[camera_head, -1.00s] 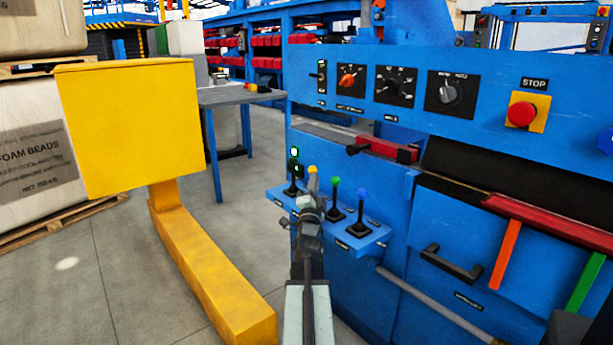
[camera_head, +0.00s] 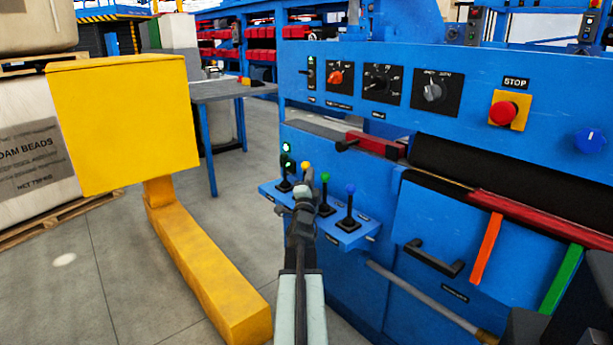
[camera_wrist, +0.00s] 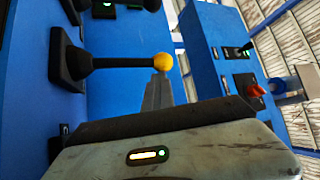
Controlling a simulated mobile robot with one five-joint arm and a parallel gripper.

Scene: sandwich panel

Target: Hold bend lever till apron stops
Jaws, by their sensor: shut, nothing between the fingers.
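A yellow-knobbed lever (camera_head: 305,166) stands in a row on a small blue shelf (camera_head: 266,190) on the machine's front. My gripper (camera_head: 303,190) is shut and empty, reaching up at this lever. In the wrist view, the gripper tip (camera_wrist: 160,82) is right at the yellow ball (camera_wrist: 163,62), seemingly touching it. The lever's black shaft (camera_wrist: 118,63) shows clear there. I cannot read which lever is labelled for bending. A blue front panel (camera_head: 425,225) with a black handle (camera_head: 434,258) may be the apron; whether it moves is unclear.
Green-knobbed (camera_head: 325,178) and blue-knobbed (camera_head: 350,190) levers stand close to the right. A red stop button (camera_head: 503,113) is at upper right. A yellow post with a box top (camera_head: 120,120) stands left.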

